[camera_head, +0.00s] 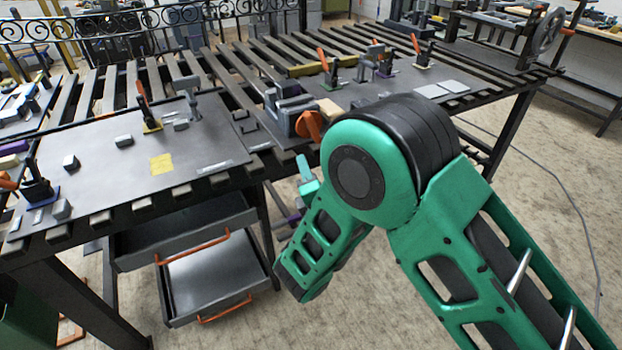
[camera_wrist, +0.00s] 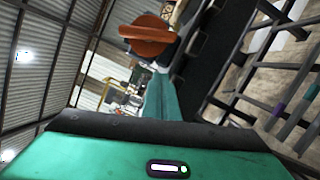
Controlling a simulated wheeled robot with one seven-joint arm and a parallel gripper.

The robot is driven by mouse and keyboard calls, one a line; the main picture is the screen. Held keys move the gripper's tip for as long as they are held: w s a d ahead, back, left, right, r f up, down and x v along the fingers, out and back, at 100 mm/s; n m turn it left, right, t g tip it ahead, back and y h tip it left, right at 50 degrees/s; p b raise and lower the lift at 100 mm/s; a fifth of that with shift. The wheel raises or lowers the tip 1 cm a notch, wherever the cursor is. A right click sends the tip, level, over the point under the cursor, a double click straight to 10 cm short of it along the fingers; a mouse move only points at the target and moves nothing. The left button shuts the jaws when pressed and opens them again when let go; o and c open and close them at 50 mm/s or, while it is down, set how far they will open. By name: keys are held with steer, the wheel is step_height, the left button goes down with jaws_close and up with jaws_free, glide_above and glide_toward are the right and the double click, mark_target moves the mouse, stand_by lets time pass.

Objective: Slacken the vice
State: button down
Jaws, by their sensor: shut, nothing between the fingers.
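The vice (camera_head: 283,108) is a grey block-like device fixed near the front edge of the slatted workbench, left of my arm's elbow in the head view. Its orange handle (camera_head: 311,124) faces the front of the bench. The handle also shows in the wrist view (camera_wrist: 148,38), just beyond the fingertips. My gripper (camera_wrist: 160,82) is shut and empty, its teal fingers pointing toward the handle. In the head view its teal tip (camera_head: 307,172) shows just below the handle, in front of the bench edge. I cannot tell whether it touches the handle.
The slatted bench (camera_head: 187,190) carries dark plates with orange-handled toggle clamps (camera_head: 148,112) and small grey blocks (camera_head: 71,162). A yellow square (camera_head: 162,164) lies on the left plate. Open drawers (camera_head: 207,282) hang below. A handwheel stand (camera_head: 540,38) is at the far right. The floor right of the bench is mostly clear.

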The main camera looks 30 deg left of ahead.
steer(key=shift+v, duration=2.4)
